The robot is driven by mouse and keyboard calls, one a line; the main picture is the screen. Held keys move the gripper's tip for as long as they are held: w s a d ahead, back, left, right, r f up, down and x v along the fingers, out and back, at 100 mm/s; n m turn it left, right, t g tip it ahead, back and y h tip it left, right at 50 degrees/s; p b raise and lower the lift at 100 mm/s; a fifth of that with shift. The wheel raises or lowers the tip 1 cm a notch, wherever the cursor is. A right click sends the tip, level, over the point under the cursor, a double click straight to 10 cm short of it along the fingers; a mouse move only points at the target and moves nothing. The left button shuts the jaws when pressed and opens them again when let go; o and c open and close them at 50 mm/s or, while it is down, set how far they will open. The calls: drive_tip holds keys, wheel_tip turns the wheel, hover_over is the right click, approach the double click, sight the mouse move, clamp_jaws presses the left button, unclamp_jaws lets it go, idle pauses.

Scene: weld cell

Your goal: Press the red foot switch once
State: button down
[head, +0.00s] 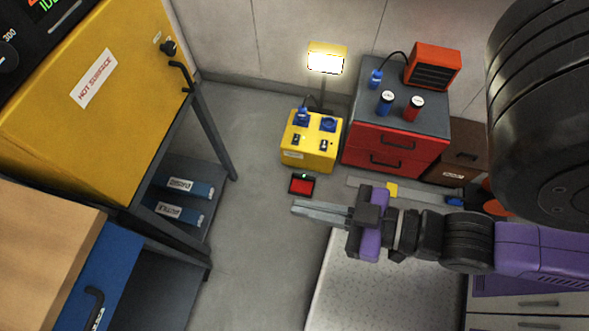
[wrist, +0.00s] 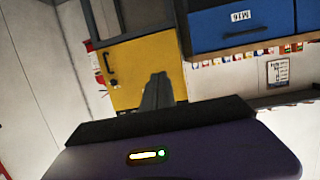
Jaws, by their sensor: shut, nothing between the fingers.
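The red foot switch (head: 301,185) lies on the grey floor in the head view, a small dark-edged box with a red top and a small green light at its back edge. My gripper (head: 294,208) is shut and empty, its long grey fingers pointing left. In the head view the fingertips appear just below the switch; their height above the floor is hard to tell, and I see no contact. In the wrist view the shut fingers (wrist: 157,88) point toward a yellow cabinet door, and the switch is not in that view.
A yellow power box (head: 311,141) with a lit lamp stands behind the switch. A red drawer cabinet (head: 395,150) stands at back right. A yellow oven (head: 90,100) on a dark stand is at left, and a blue drawer (head: 98,275) below. Floor left of the switch is clear.

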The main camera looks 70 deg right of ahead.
drive_tip(key=m+g+h+b, duration=0.6)
drive_tip(key=m+g+b, duration=0.2)
drive_tip(key=m+b, duration=2.65)
hover_over(302, 187)
drive_tip(key=a+p, duration=0.1)
drive_tip(key=a, duration=0.3)
wheel_tip(302, 187, down, 73)
drive_tip(key=m, duration=0.2)
drive_tip(key=shift+s+d+f+n, duration=0.15)
drive_tip(key=shift+s+d+n, duration=0.1)
drive_tip(key=shift+s, duration=0.1)
drive_tip(key=shift+a+f, duration=0.1)
drive_tip(key=f+b, duration=0.7)
drive_tip(key=shift+a+f, duration=0.2)
drive_tip(key=shift+f+b, duration=0.45)
drive_tip(key=shift+f, duration=0.15)
